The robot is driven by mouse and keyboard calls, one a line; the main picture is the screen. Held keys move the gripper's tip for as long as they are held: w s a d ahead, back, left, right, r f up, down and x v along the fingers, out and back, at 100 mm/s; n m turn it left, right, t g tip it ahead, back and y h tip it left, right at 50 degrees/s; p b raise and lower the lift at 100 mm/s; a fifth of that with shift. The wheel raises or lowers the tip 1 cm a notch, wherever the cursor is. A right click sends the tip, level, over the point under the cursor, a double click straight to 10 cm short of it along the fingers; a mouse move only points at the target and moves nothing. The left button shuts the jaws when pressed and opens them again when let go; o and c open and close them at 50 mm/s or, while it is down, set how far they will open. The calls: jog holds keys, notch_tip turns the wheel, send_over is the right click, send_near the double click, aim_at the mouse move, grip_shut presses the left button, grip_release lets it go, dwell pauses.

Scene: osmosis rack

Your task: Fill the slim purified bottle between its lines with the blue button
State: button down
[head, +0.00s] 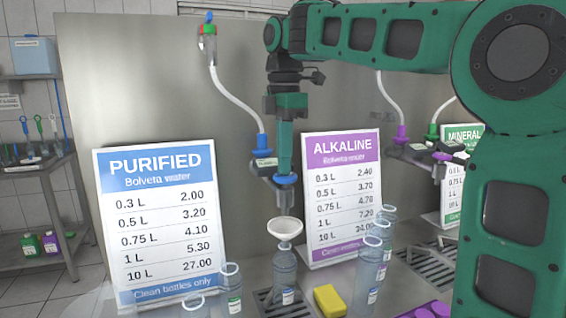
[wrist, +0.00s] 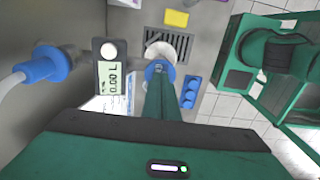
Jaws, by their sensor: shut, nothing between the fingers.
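The slim purified bottle (head: 285,272) stands upright on a drain grate, with a white funnel (head: 285,228) in its mouth. The funnel also shows in the wrist view (wrist: 160,49). The purified tap's nozzle (head: 285,200) hangs above the funnel. The blue button (head: 286,179) is on top of the tap and shows in the wrist view (wrist: 157,67). My gripper (head: 285,170) points down, shut and empty, its tips at or just above the button; contact cannot be told. In the wrist view its fingers (wrist: 159,78) partly cover the button. The meter (wrist: 109,75) reads 0.00 L. The bottle's lines are not clear.
The PURIFIED sign (head: 160,220) stands left, the ALKALINE sign (head: 341,190) right. Other bottles (head: 369,270) stand close on the right, and one (head: 231,290) on the left. A yellow block (head: 329,300) lies beside the grate. A blue hose fitting (wrist: 38,66) is left of the meter.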

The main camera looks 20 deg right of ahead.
jog(key=shift+f, duration=1)
dwell(7.0)
